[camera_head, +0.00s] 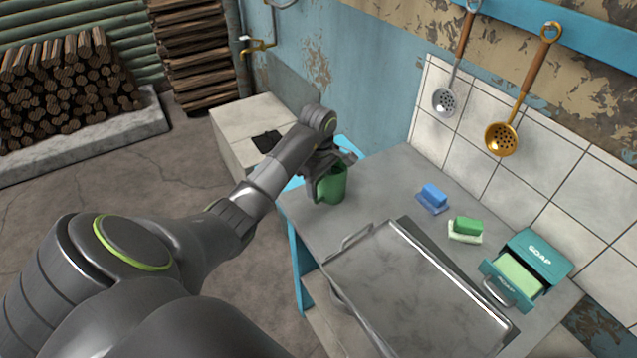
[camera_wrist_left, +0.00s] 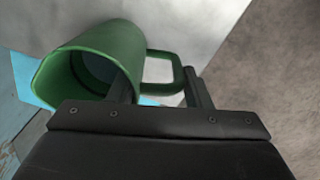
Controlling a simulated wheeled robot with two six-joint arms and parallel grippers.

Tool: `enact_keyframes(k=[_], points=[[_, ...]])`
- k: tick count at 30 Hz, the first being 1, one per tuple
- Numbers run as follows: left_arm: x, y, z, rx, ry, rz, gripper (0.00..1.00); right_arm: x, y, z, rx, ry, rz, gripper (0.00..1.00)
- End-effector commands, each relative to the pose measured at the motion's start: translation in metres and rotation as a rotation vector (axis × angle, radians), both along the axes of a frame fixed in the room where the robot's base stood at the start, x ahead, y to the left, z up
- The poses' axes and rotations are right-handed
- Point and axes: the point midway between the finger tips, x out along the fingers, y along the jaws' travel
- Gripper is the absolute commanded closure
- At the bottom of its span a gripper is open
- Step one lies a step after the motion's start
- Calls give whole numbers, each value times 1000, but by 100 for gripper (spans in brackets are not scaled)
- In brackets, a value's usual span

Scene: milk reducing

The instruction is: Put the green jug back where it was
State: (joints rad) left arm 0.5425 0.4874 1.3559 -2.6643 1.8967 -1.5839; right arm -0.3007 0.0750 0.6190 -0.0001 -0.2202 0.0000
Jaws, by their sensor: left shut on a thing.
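The green jug (camera_head: 332,186) is at the far left corner of the grey table, in the head view. It looks upright there; whether its base touches the tabletop I cannot tell. My left gripper (camera_head: 325,160) is at the jug's upper part and shut on it. In the left wrist view the jug (camera_wrist_left: 97,62) shows its open rim and its squared handle (camera_wrist_left: 165,72). The fingers of my left gripper (camera_wrist_left: 160,92) stand on both sides of the handle area; the exact contact is hidden. My right gripper is not in view.
A metal tray (camera_head: 345,262) lies on the table (camera_head: 385,190) in front. Blue (camera_head: 433,196) and green (camera_head: 467,227) sponges and a teal soap box (camera_head: 540,254) are to the right. Ladles (camera_head: 503,135) hang on the wall. A pale block (camera_head: 235,135) stands beyond the table.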

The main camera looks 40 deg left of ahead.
Motion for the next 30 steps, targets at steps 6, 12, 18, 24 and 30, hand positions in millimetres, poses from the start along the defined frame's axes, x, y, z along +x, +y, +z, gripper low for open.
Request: enact_keyframes(k=[6, 12, 18, 24, 30], points=[[1, 0, 0, 1, -2, 0, 96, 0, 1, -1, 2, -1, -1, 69], [0, 0, -3, 0, -1, 0, 46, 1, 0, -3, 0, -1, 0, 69], [0, 0, -3, 0, -1, 0, 34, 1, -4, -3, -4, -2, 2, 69], [0, 0, -2, 0, -1, 0, 34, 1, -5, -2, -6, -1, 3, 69], [1, 1, 16, 2, -6, -1, 34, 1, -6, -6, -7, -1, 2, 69]])
